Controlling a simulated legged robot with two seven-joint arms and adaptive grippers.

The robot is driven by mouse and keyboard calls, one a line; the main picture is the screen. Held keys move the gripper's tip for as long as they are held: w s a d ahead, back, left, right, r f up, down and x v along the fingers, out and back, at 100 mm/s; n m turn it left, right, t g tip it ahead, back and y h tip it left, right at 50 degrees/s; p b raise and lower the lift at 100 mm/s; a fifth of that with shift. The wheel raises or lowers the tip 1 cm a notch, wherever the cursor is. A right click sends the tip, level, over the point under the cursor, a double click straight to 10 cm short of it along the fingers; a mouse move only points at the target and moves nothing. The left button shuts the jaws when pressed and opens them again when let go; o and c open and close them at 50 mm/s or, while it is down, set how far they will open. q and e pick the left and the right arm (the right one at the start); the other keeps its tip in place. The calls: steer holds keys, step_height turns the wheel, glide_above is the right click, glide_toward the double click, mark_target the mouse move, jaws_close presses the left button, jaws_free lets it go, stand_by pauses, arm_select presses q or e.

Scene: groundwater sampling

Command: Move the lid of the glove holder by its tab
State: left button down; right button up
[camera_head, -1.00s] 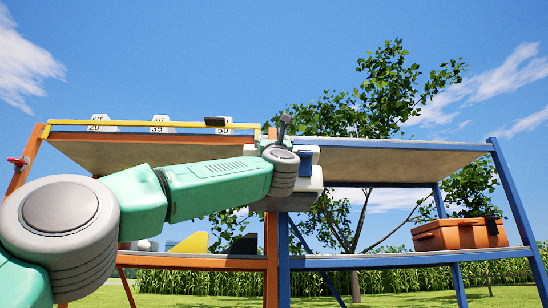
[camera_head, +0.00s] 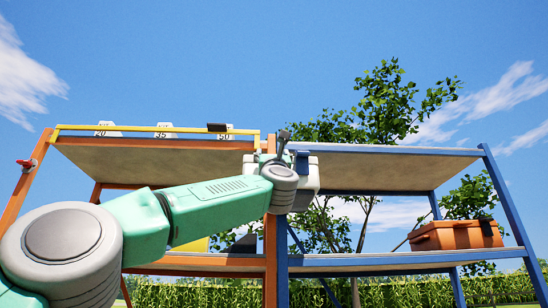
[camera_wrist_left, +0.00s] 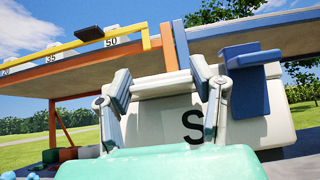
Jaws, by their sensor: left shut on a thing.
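The glove holder, a white box marked with a black "S" (camera_wrist_left: 245,128), hangs at the middle posts of the shelves. In the head view its white side (camera_head: 303,190) shows just behind my left gripper (camera_head: 283,148). In the left wrist view my left gripper (camera_wrist_left: 160,82) has one finger on each side of a pale grey bar, the lid's tab (camera_wrist_left: 160,88), along the top of the box. It is shut on this bar. How far the lid stands open cannot be told. My right gripper is in neither view.
A blue bracket (camera_wrist_left: 250,75) stands close right of the gripper. An orange-framed shelf (camera_head: 160,143) with a yellow rail (camera_head: 155,128) and number plates is left. A blue-framed shelf (camera_head: 385,150) is right, with an orange case (camera_head: 455,235) on its lower level. Open sky lies above.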

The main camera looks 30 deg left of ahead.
arm_select(q)
steer(key=shift+w+d+f+h, duration=0.15)
steer(key=shift+w+f+h, duration=0.15)
steer(key=shift+f, duration=0.15)
steer(key=c, duration=0.6)
jaws_free()
steer(key=shift+c, duration=0.2)
steer(key=shift+s+r, duration=0.2)
steer(key=shift+s, duration=0.05)
steer(key=v, duration=1.2)
steer(key=shift+w+f, duration=0.2)
steer(key=shift+w, duration=0.05)
